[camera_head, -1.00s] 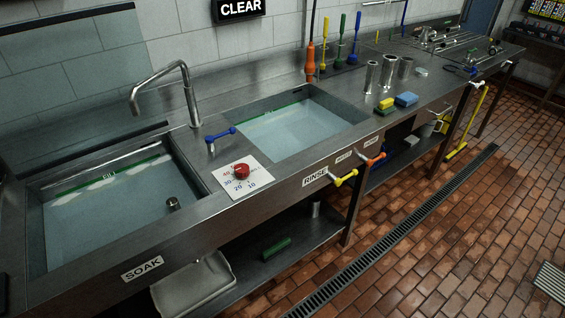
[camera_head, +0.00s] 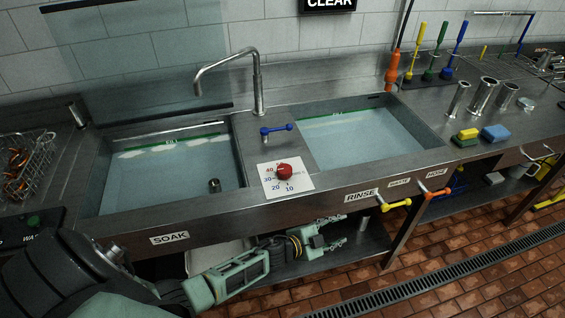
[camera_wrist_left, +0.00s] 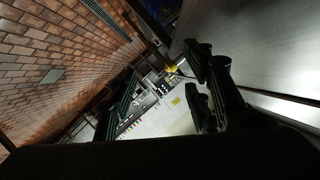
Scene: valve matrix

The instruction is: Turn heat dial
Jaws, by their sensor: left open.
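The heat dial (camera_head: 284,172) is a round red knob on a white plate (camera_head: 304,182) marked with numbers, 40 in red and 30, 20 and 10 in blue or dark print. The plate lies on the steel counter between the soak and rinse sinks. Nothing touches the dial. My left gripper (camera_head: 338,231) comes in from the lower left of the head view. It is open and empty, below the dial and in front of the counter's front edge. In the left wrist view its dark fingers (camera_wrist_left: 166,97) stand apart. My right gripper is not in view.
A blue lever (camera_head: 277,129) and a tall faucet (camera_head: 257,80) stand behind the dial. The counter front carries a yellow valve handle (camera_head: 396,205) and an orange one (camera_head: 434,191). A wire basket (camera_head: 30,165) is at left. A lower shelf (camera_head: 350,250) runs underneath.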

